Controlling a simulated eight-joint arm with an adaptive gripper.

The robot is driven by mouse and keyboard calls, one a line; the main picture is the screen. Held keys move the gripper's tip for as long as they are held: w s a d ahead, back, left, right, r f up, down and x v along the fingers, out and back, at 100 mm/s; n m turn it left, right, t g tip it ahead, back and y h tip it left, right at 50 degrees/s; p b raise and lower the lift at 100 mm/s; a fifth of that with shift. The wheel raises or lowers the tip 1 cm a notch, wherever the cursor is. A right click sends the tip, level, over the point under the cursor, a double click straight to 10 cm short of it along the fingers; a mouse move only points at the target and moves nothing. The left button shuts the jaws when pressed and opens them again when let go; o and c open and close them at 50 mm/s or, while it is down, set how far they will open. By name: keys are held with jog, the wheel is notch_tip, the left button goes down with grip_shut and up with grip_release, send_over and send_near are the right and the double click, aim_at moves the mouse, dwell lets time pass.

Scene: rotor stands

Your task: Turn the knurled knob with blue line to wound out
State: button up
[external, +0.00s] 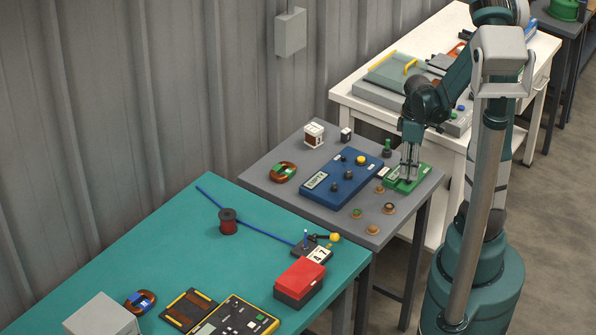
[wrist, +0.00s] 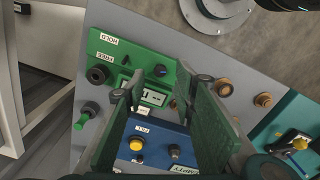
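My gripper (external: 407,178) is at the green panel (external: 421,172) on the grey table; I cannot tell if it touches the panel. In the wrist view, the fingers of my gripper (wrist: 162,90) stand apart with nothing held between them. The blue panel (external: 333,191) has several dark knobs (external: 348,174) and a yellow knob (external: 361,160). No blue line or "wound out" marking is readable on any knob.
A green-topped post (external: 387,148) stands close behind the green panel. Several brown round parts (external: 374,230) line the front edge. A copper ring (external: 283,172) and a white-brown block (external: 314,134) lie farther left. A teal table (external: 200,250) adjoins.

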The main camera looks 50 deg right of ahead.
aim_at(408, 180)
notch_tip(408, 180, up, 9)
dwell(0.8)
jog(key=shift+f, duration=0.1)
jog(key=shift+a, duration=0.1)
dwell(0.3)
jog(key=w+a+r+m+t, duration=0.1)
jog(key=a+r, duration=0.3)
jog(key=a, duration=0.5)
jog(key=w+a+r+m+t, duration=0.1)
jog(key=a+r+t, duration=0.2)
jog(key=a, duration=0.6)
jog(key=w+a+r+m+t, duration=0.2)
jog(key=a+r+t, duration=0.1)
jog(key=a+r, duration=0.3)
jog(key=a, duration=0.2)
jog(key=shift+a+r, duration=0.2)
jog(key=shift+a, duration=0.2)
